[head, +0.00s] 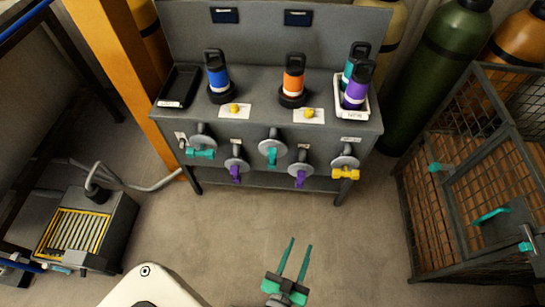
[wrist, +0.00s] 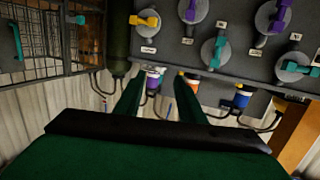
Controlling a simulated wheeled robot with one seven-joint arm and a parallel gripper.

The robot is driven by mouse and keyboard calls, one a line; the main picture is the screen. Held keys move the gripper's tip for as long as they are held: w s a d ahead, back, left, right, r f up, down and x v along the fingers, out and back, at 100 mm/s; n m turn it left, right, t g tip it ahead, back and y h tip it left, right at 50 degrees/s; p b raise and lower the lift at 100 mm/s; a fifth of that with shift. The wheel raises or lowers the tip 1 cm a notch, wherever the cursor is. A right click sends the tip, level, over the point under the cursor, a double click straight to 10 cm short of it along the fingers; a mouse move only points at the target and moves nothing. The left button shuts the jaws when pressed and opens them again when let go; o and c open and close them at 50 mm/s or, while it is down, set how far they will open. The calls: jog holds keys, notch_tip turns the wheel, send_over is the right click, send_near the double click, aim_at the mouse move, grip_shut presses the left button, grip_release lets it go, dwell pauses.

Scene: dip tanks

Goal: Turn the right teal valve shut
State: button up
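The right teal valve (head: 271,155) is in the middle of a row on the front of the grey bench; its handle hangs roughly vertical from a round grey base. It also shows in the wrist view, which looks upside down, as the teal handle (wrist: 216,50) right of the fingers. The left teal valve (head: 201,154) has its handle lying about level; it also shows in the wrist view (wrist: 298,67). My gripper (head: 300,244) is open and empty, over the floor in front of the bench, apart from every valve. Its two fingers also show in the wrist view (wrist: 160,77).
Purple valves (head: 235,173) (head: 300,178) flank the right teal valve, close by. A yellow valve (head: 346,173) is at the row's right end. Bottles (head: 292,80) and a black tray (head: 180,86) stand on the bench. A wire cage (head: 480,190) stands right; the floor between is clear.

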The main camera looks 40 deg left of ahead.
jog(key=w+a+f+n+y, duration=0.2)
jog(key=w+a+f+y, duration=0.15)
jog(key=w+a, duration=0.75)
jog(key=n+g+y, duration=0.1)
jog(key=n+y, duration=0.1)
send_near(272, 159)
jog(key=x, duration=1.1)
jog(key=shift+c, duration=0.2)
grip_shut()
